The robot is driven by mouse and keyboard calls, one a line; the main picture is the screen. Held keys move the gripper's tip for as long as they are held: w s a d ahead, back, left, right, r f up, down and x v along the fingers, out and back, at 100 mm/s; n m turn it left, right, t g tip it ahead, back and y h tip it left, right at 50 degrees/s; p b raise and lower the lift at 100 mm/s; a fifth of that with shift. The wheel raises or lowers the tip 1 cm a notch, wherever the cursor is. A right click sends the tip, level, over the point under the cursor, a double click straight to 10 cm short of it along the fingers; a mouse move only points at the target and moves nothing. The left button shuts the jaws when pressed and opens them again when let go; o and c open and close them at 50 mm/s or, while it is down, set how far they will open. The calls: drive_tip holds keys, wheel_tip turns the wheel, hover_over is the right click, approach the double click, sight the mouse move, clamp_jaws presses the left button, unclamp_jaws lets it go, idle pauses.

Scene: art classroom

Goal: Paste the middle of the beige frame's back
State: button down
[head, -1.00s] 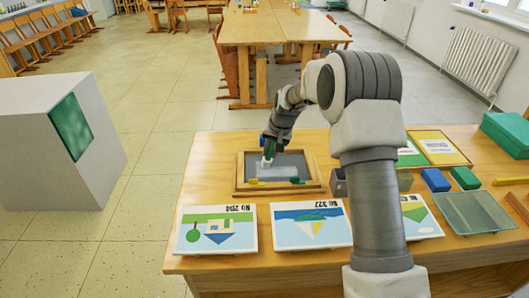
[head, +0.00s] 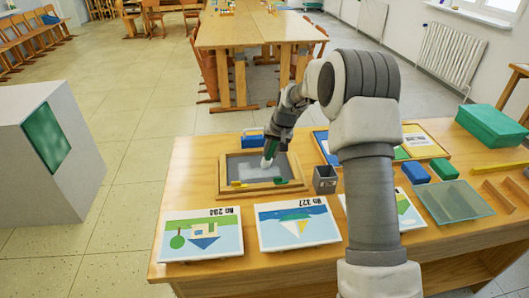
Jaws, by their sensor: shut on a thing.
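The beige frame (head: 228,188) lies flat on the wooden table, with a grey panel inside its wooden border.
Two picture cards (head: 200,250) lie along the near edge; my arm partly covers a third. A grey open box (head: 325,180) stands right of the frame. Blue and green blocks (head: 416,173), a clear tray (head: 455,203) and a green box (head: 491,127) are farther right.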

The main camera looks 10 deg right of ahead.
drive_tip(key=shift+d, duration=2.5)
drive_tip(key=shift+r, duration=0.1)
drive_tip(key=shift+r+p, duration=1.85)
drive_tip(key=shift+r, duration=1.1)
wheel_tip(320, 180, up, 3)
drive_tip(key=shift+p, duration=0.95)
drive_tip(key=shift+a+r, duration=0.1)
drive_tip(key=shift+a, duration=0.05)
